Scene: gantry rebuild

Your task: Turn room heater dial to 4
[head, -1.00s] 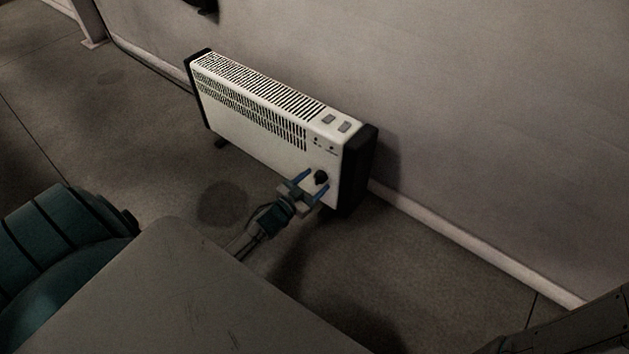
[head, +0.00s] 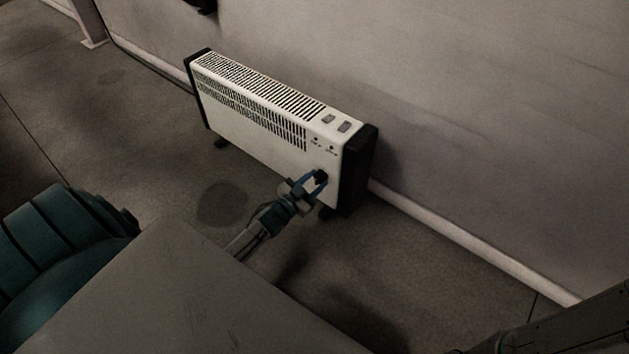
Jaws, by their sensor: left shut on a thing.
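The room heater (head: 255,125) is a long white box with black end caps, standing on the floor along the wall. Its black dial (head: 321,176) sits low on the right end of the front face. My left gripper (head: 318,181) is shut on the dial, with a blue finger on each side of it. The dial's marks and pointer are too small and too covered to read. My right gripper is not in view.
Two grey switches (head: 336,122) are on the heater's top right. The wall (head: 480,110) and its pale baseboard (head: 450,230) run behind the heater. Open floor (head: 150,150) lies in front and to the left. A dark round stain (head: 222,203) marks the floor.

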